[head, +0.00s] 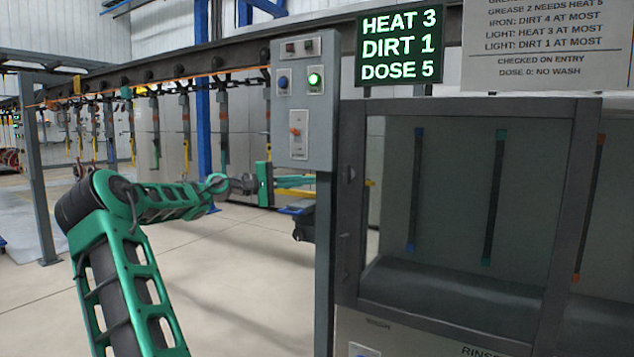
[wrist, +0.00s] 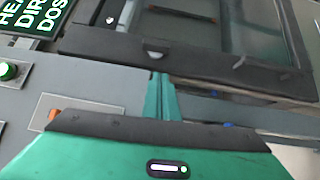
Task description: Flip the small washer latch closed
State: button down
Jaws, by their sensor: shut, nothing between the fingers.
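The washer (head: 455,200) is a grey cabinet with a dark-framed window at the right of the head view. Small dark fittings (head: 349,173) sit along its left frame edge; I cannot tell surely which one is the latch, or its position. In the wrist view a small pale knob (wrist: 153,54) is on the dark frame, just beyond the fingertips. My green gripper (head: 293,182) points right toward that edge, its tips hidden behind the control panel's post. In the wrist view the gripper (wrist: 160,82) is shut and empty, its fingers together; contact with the frame is unclear.
A control panel (head: 307,110) with a lit green button and an orange switch stands on a post between my gripper and the washer. A sign (head: 402,46) reads HEAT 3, DIRT 1, DOSE 5. An overhead hook conveyor (head: 165,80) runs behind.

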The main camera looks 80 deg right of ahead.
jog(key=v, duration=0.5)
jog(key=shift+w+a, duration=0.1)
jog(key=shift+w, duration=0.3)
